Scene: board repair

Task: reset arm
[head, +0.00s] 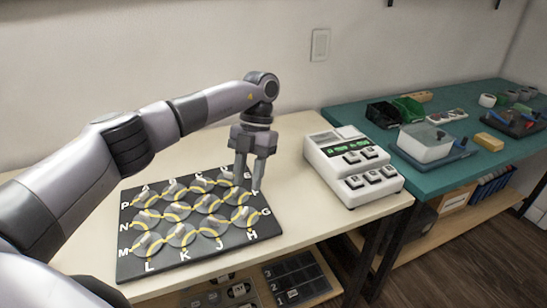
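My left arm comes in from the left and reaches over the table. Its gripper (250,170) points down above the back right corner of the black board (268,228). The two fingers show a gap between them, and I see nothing held there. The board carries several round tiles with yellow curved lines, and white letters along its edges. The fingers hide part of its back right edge. My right gripper is not in view.
A white device with keys and a green display (352,165) stands right of the board. A teal bench (460,172) at the right holds bins, a white box (425,142) and small items. A shelf below holds a dark tray (297,278). Table space between board and device is clear.

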